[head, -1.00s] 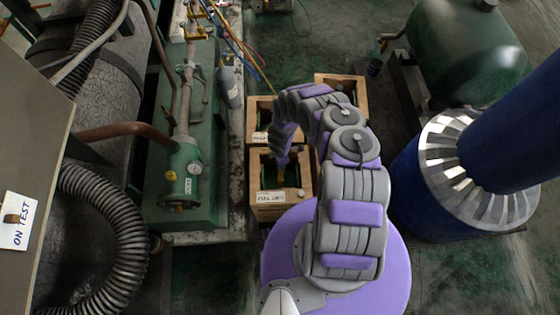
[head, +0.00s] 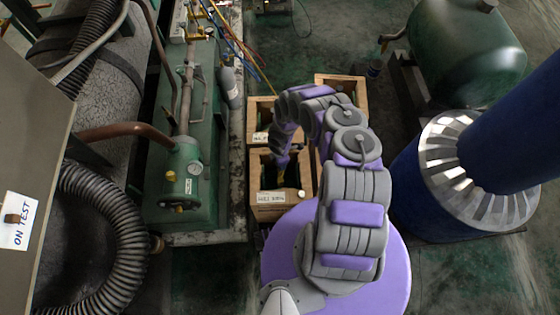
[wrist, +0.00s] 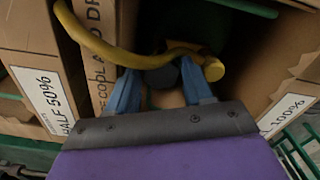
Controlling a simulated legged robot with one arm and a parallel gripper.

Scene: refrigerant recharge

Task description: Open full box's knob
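In the head view my gripper (head: 283,160) reaches down into the nearer open wooden-brown box (head: 282,212), whose label is too small to read. In the wrist view my gripper (wrist: 160,88) has its two blue fingers spread apart. A dark round part (wrist: 162,75), possibly the knob or cylinder top, shows just beyond and between the fingertips. A yellow hose (wrist: 110,50) crosses over it and ends in a round yellow piece (wrist: 214,69) beside the right finger. A label ending in "100%" (wrist: 288,113) is on the right box. I cannot tell whether the fingers touch the dark part.
In the wrist view a box labelled "HALF 50%" (wrist: 45,98) stands at the left. In the head view another box (head: 260,112) stands behind the nearer one, and a third (head: 341,82) to its right. Green machinery (head: 190,195) is at the left, a blue column (head: 425,195) at the right.

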